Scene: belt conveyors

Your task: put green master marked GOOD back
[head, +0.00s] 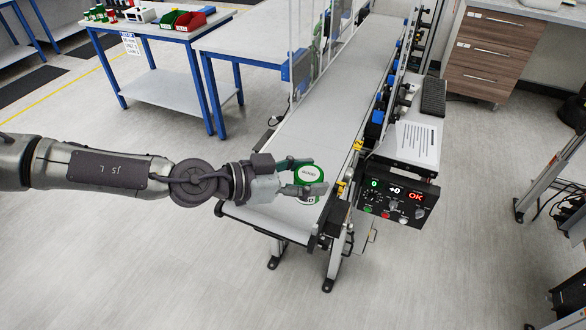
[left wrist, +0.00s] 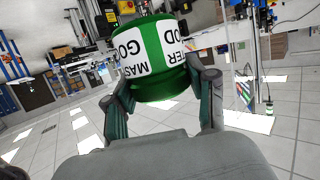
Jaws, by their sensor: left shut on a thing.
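The green master (head: 309,177) is a round green can with a white top. It is above the near end of the belt conveyor (head: 300,128). In the left wrist view the green master (left wrist: 164,88) has white labels reading "MASTER GOOD". My left gripper (head: 304,180) is shut on it, with the fingers on its two sides. They also show in the left wrist view (left wrist: 165,90). I cannot tell whether the can's base touches the belt. My right gripper is not in view.
A control box (head: 397,194) with a lit OK sign sits at the conveyor's right side. The belt beyond the can is clear.

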